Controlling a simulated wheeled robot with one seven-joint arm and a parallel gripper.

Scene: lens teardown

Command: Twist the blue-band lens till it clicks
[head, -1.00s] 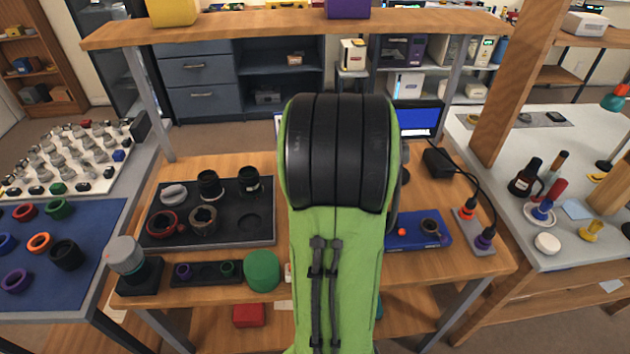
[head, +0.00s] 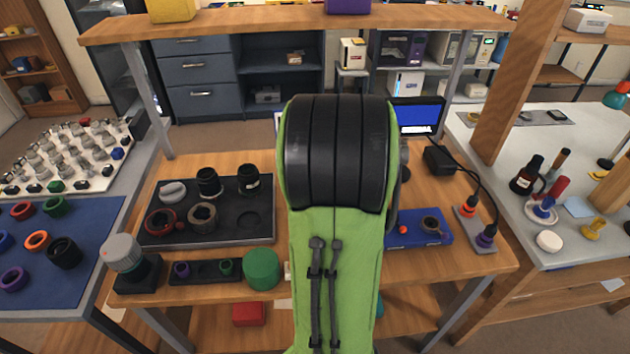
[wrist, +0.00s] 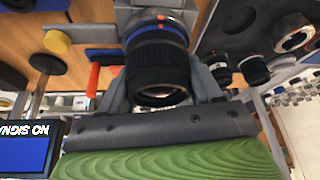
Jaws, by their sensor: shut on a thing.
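The blue-band lens (wrist: 158,68) is at the top middle of the wrist view, a black ribbed barrel with a blue ring and an orange mark beyond it. Its open end faces the camera. My gripper (wrist: 162,84) is shut on the lens, with a grey finger on each side of the barrel. Beyond the blue ring the lens meets a grey body or mount; whether it is fully seated I cannot tell. In the head view my green and black arm hides the gripper and the lens.
A dark tray (head: 225,238) with lenses and rings lies left of my arm. A green round pot (head: 262,268) stands at the bench front. Right of my arm are a blue stand (head: 400,241), a monitor (head: 418,116) and cables. An overhead shelf (head: 290,24) spans the back.

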